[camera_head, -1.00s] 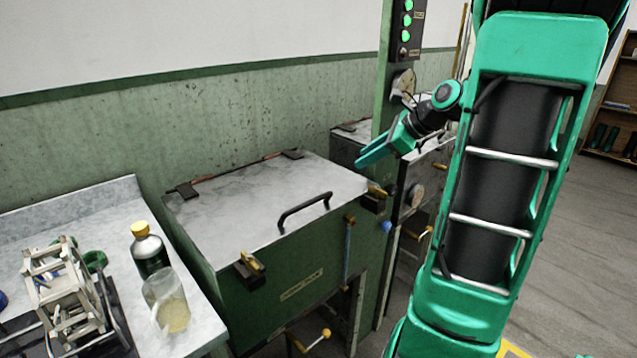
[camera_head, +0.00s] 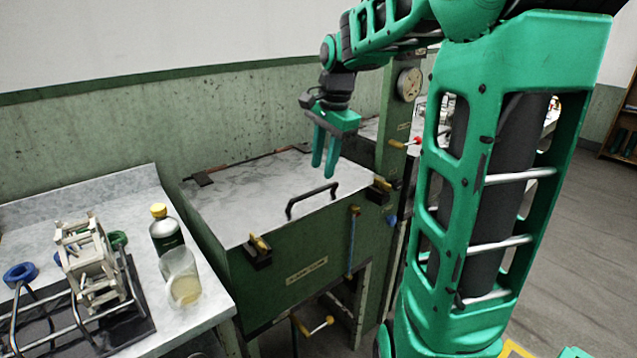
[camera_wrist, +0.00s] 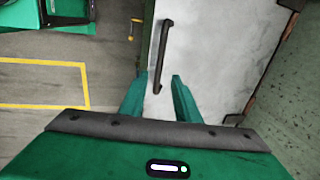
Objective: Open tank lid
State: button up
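The tank lid (camera_head: 245,202) is a grey, stained metal plate lying shut on the green tank (camera_head: 290,270). A black bar handle (camera_head: 312,200) stands near its front edge, and it also shows in the wrist view (camera_wrist: 162,58). Hinges sit along the back edge. A brass-topped latch (camera_head: 258,250) is at the front left corner and another latch (camera_head: 382,186) at the front right. My gripper (camera_head: 325,176) hangs above the lid, fingers down, behind the handle and apart from it. In the wrist view its two fingers (camera_wrist: 155,98) are spread with nothing between them.
A marble-topped counter (camera_head: 195,315) at the left holds a dark bottle (camera_head: 168,238), a glass jug (camera_head: 182,280) and a pale reel frame (camera_head: 90,265). A green post with a gauge (camera_head: 409,84) stands behind right. A yellow-handled valve (camera_head: 318,326) is below the tank.

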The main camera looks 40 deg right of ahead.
aim_at(321, 189)
jog(key=shift+w+d+f, duration=0.1)
jog(key=shift+w+f, duration=0.1)
jog(key=shift+f, duration=0.8)
jog(key=shift+w+a+f, duration=0.1)
jog(key=shift+w+f, duration=0.05)
jog(key=shift+f, duration=0.9)
jog(key=shift+w+d+f, duration=0.1)
jog(key=shift+w+f, duration=0.1)
jog(key=shift+f, duration=0.8)
grip_shut()
